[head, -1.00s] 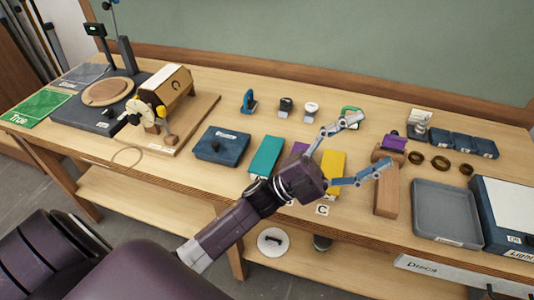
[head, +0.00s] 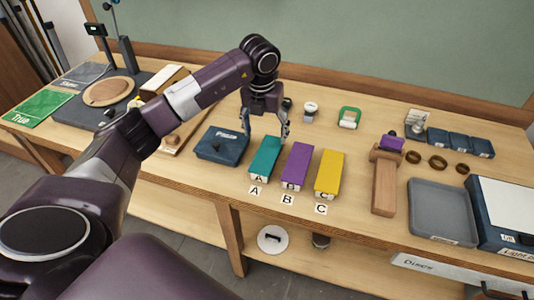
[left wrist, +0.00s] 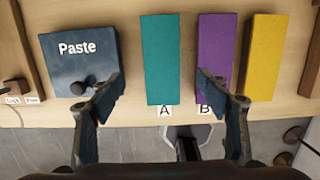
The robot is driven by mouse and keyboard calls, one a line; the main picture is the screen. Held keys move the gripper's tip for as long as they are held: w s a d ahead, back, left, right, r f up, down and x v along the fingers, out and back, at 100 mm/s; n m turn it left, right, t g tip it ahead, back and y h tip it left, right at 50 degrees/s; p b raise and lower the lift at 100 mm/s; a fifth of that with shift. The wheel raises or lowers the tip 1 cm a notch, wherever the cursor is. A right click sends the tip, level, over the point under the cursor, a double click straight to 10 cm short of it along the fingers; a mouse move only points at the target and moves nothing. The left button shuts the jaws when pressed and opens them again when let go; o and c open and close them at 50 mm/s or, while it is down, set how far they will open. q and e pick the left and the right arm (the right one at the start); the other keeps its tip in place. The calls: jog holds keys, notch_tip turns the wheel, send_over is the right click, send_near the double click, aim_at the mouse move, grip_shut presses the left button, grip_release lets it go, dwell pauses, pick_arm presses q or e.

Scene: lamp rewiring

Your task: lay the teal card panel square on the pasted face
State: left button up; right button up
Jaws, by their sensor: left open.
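The teal card panel (head: 264,158) lies on the bench above label A, between the blue Paste box and the purple panel. It also shows in the left wrist view (left wrist: 160,58). My left gripper (head: 266,128) is open and empty above the bench, pointing down, near the teal panel's far end. In the left wrist view its fingers (left wrist: 160,86) appear on either side of the teal panel, the right one overlapping the purple panel. The wooden lamp body (head: 166,78) on the left is mostly hidden behind my left arm. I cannot make out a pasted face.
The Paste box (head: 221,145) stands left of the teal panel. The purple panel (head: 297,165) and yellow panel (head: 329,174) lie to its right. A wooden block (head: 385,185), brass rings (head: 437,162) and a grey tray (head: 442,211) are further right. A turntable (head: 107,92) stands far left.

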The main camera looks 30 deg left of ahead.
aim_at(267, 154)
pick_arm(q)
jog(key=f+p, duration=0.3)
jog(key=f, duration=0.3)
jog(key=shift+w+f, duration=0.35)
jog(key=shift+f, duration=0.4)
jog(key=c, duration=1.3)
jog(key=shift+r, duration=0.1)
jog(key=shift+c, duration=0.2)
